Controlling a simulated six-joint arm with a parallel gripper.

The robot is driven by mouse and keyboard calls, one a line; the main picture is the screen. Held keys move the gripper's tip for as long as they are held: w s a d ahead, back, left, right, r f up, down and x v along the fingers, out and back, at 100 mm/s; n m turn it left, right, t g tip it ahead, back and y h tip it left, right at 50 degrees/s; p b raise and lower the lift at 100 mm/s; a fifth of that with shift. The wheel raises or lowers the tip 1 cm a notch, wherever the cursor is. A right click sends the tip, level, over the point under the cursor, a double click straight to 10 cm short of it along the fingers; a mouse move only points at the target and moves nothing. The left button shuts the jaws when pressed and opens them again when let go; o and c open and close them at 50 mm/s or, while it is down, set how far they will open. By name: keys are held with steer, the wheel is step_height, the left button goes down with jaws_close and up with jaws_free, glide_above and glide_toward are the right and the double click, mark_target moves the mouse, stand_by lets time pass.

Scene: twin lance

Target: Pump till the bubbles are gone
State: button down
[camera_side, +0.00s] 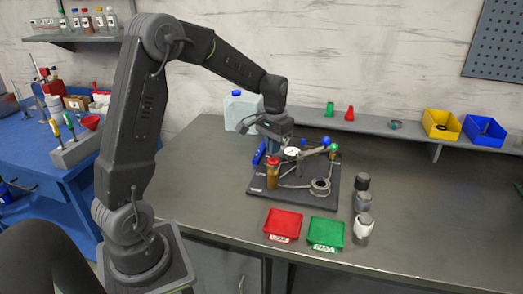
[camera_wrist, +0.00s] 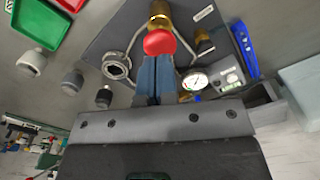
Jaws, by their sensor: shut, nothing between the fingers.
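A dark board (camera_side: 262,191) on the bench bears the test rig. It holds a round pressure gauge (camera_side: 291,153), a hose with a ring-shaped metal fitting (camera_side: 320,187), a lever-like bar (camera_side: 314,151) and an amber cylinder (camera_side: 272,176). In the wrist view, a red knob (camera_wrist: 159,42) tops a brass part (camera_wrist: 160,13), and the gauge (camera_wrist: 195,81) is right of my fingers. My gripper (camera_wrist: 157,58) is shut and empty, tips beside the red knob; contact cannot be told. In the side view my gripper (camera_side: 276,148) hangs over the board's back left. No bubbles can be made out.
A red tray marked LEAK (camera_side: 283,222) and a green tray marked PASS (camera_side: 325,231) lie in front of the board. Several grey and dark fittings (camera_side: 363,200) stand right of it. A translucent jug (camera_side: 242,110) stands behind. The bench's right side is clear.

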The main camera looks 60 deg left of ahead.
mark_target(273, 159)
steer(key=shift+f, duration=2.3)
steer(key=shift+r, duration=2.3)
step_height(273, 159, up, 6)
steer(key=shift+f, duration=2.95)
steer(key=shift+f, duration=0.1)
steer(key=shift+f, duration=2.25)
steer(key=shift+r, duration=2.3)
